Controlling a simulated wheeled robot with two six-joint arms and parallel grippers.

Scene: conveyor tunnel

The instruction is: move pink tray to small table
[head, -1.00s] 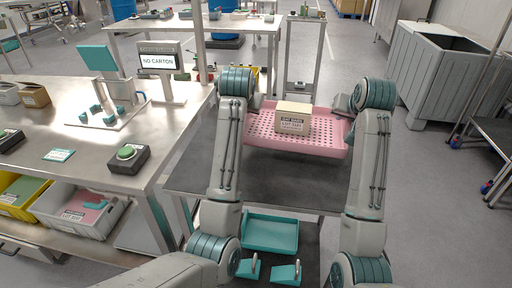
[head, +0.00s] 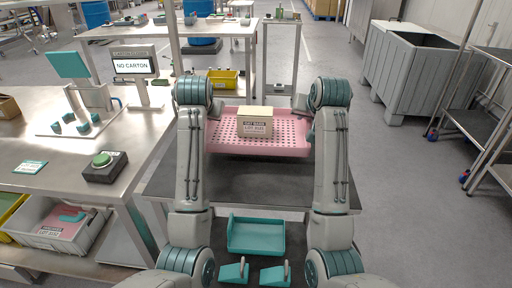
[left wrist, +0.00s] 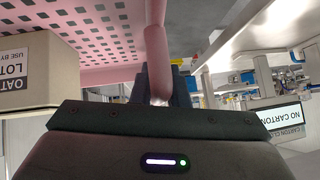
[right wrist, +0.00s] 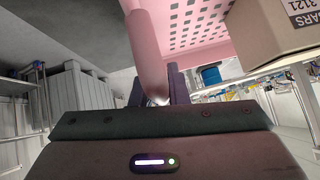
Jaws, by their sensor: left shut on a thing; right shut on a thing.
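The pink perforated tray (head: 285,146) is held between my two grippers, and a tan carton (head: 254,122) sits on it. My left gripper (head: 216,108) is shut on the tray's left rim; the left wrist view shows the pink rim (left wrist: 157,60) between its fingers. My right gripper (head: 302,106) is shut on the right rim, which also shows in the right wrist view (right wrist: 148,55). The tray looks about level, over the far part of a dark-topped table (head: 250,182). A small narrow table (head: 281,88) stands beyond the tray.
The floor between (head: 400,190) is clear.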

